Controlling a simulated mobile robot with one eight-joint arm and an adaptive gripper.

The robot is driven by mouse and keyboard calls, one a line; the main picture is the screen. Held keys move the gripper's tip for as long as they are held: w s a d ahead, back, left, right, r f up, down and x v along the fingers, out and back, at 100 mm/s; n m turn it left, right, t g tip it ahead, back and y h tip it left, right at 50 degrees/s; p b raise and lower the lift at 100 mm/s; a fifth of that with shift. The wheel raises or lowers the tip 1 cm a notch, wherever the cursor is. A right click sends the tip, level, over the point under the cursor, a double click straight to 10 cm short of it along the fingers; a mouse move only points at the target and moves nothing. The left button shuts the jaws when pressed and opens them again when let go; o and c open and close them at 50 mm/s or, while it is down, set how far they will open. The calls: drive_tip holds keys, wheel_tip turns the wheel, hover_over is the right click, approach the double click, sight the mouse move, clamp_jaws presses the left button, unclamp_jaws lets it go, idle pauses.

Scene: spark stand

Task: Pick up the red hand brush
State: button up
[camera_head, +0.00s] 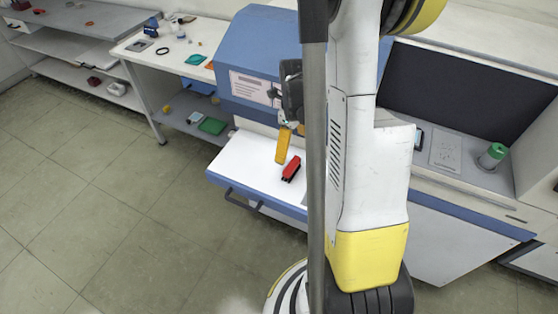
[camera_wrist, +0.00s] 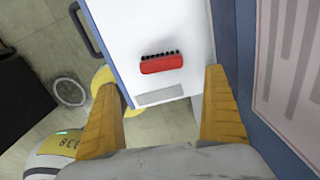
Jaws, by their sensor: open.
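The red hand brush (camera_head: 291,168) lies on a white shelf surface (camera_head: 235,163) in front of the blue machine. In the wrist view the red hand brush (camera_wrist: 162,64) shows its red back and a row of dark bristles along its upper side. My gripper (camera_head: 284,146) is above the shelf, beside and behind the brush in the head view. In the wrist view my gripper (camera_wrist: 160,80) shows two yellow fingers spread wide and empty, with the brush in the gap between them, farther off beyond the tips. Nothing hides the brush in the wrist view.
The blue machine (camera_head: 247,60) rises right behind the white shelf. The shelf has a blue front edge and a dark handle (camera_head: 241,199). A workbench (camera_head: 185,45) with small items stands at the left. A green-topped cylinder (camera_head: 492,155) stands at the right. The floor at left is clear.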

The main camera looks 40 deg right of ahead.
sight(292, 164)
drive_tip(key=f, duration=0.1)
drive_tip(key=f+b, duration=0.1)
drive_tip(key=f, duration=0.2)
drive_tip(key=shift+s+f+b, duration=0.25)
drive_tip(key=shift+b, duration=0.1)
wheel_tip(292, 164, down, 6)
drive_tip(key=b, duration=0.3)
drive_tip(key=shift+w+d+r, duration=0.15)
drive_tip(key=shift+r, duration=0.2)
drive_tip(key=c, duration=1.2)
